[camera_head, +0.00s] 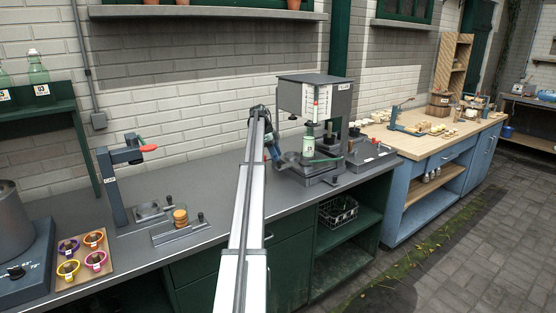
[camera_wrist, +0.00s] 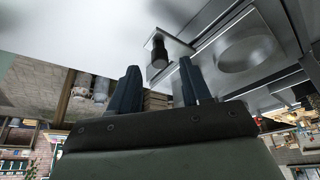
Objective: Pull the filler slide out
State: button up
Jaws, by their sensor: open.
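The filler (camera_head: 316,100) is a grey box with a red-marked scale, standing on the counter right of my arm. A green bottle (camera_head: 308,142) stands upright under it. The flat metal filler slide (camera_head: 318,178) lies at its base. In the wrist view a metal plate with a round recess (camera_wrist: 250,48) has a tab with a short black knob (camera_wrist: 158,52). My gripper (camera_wrist: 158,72) is open, with its two dark fingers apart and the knob showing between and just beyond their tips. In the head view my gripper (camera_head: 277,152) is partly hidden by my arm, close to the slide's left side.
A lever press (camera_head: 115,185) and a small plate with orange discs (camera_head: 180,218) stand left on the counter. Coloured cups (camera_head: 82,252) sit on a board at the front left. A small grey box (camera_head: 370,158) is right of the filler.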

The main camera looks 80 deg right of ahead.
jog(key=shift+x, duration=1.35)
jog(key=shift+c, duration=0.4)
grip_shut()
